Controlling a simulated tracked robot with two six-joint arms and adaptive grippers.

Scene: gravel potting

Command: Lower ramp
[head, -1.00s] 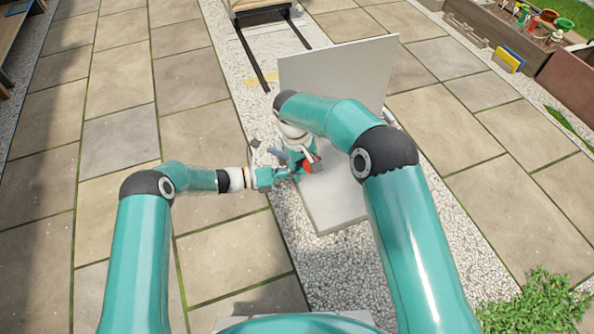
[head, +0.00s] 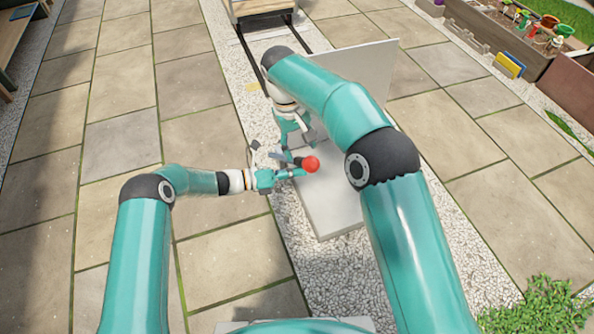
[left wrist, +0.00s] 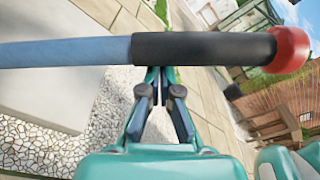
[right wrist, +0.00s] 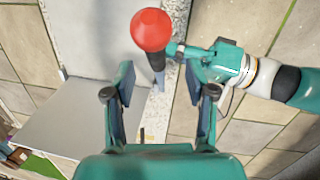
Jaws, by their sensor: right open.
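A pale grey panel (head: 365,75) stands tilted up behind a flat pale slab (head: 335,205) on the gravel strip; I cannot tell how they join. A lever with a red ball knob (head: 311,164) is above the slab; its black grip (left wrist: 200,47) and blue-grey rod cross the left wrist view. My left gripper (head: 286,174) is beside the lever, fingers together, tips hidden behind the grip in its own view (left wrist: 160,74). My right gripper (head: 303,138) is open above the lever. In its wrist view (right wrist: 160,70) the knob (right wrist: 152,30) shows beyond its parted fingers.
Two dark rails (head: 243,45) lead to a wooden cart or box (head: 262,10) at the top. A planter box with pots (head: 535,30) stands top right, a leafy plant (head: 535,305) bottom right. Paving left is clear.

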